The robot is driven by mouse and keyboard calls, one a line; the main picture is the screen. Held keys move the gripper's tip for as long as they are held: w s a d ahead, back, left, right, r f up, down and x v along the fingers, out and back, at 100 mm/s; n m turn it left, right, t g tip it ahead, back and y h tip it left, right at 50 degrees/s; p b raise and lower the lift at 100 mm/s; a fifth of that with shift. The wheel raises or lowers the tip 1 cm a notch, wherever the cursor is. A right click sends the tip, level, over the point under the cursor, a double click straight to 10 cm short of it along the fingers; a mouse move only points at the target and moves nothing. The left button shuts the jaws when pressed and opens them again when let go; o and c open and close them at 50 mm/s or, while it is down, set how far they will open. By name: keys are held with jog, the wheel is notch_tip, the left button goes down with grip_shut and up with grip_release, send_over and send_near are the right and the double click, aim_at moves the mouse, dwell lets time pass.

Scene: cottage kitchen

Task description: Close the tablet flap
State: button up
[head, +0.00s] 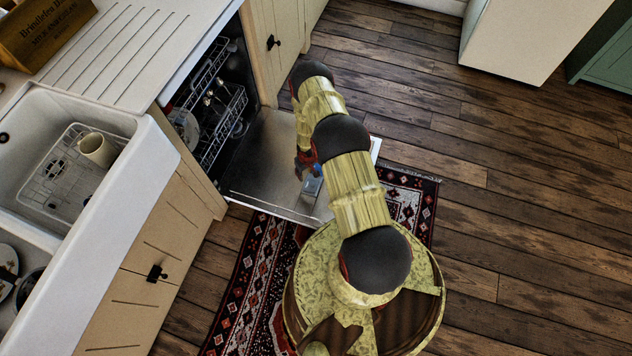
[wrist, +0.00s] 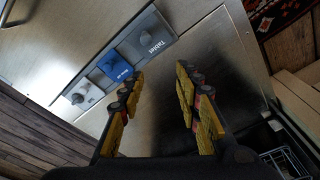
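The tablet flap (wrist: 147,40) is a grey square panel labelled "Tablet" at the top middle of the wrist view. It is at one end of a dispenser strip on the metal inner face of the lowered dishwasher door (head: 270,150). I cannot tell how far the flap stands open. My gripper (wrist: 161,74) is open and empty, its two yellow-and-black fingers apart below the flap in the wrist view, with no contact visible. In the head view my gripper (head: 304,165) is beside the dispenser (head: 311,187), partly hidden by my arm.
A blue panel (wrist: 115,65) and a grey part with a round knob (wrist: 80,95) sit beside the flap. The dishwasher rack (head: 222,115) is inside the opening. A patterned rug (head: 255,270) lies by the door. The wooden floor (head: 530,200) at right is clear.

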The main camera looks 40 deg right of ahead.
aim_at(312, 183)
jog(key=s+n, duration=0.1)
jog(key=s+d+n+g, duration=0.1)
jog(key=shift+s+f+n+h, duration=0.1)
jog(key=shift+s+n+h, duration=0.2)
jog(key=shift+n, duration=0.1)
jog(key=shift+s+d+n, duration=0.2)
jog(key=shift+s+n, duration=0.05)
jog(key=shift+n, duration=0.45)
jog(key=shift+w+d+f+b, duration=0.1)
jog(key=shift+f+b, duration=0.85)
jog(key=shift+f, duration=1.05)
jog(key=shift+d+f+b, duration=0.1)
jog(key=shift+f+b, duration=0.8)
jog(key=shift+f, duration=1.05)
jog(key=shift+c, duration=0.8)
grip_shut()
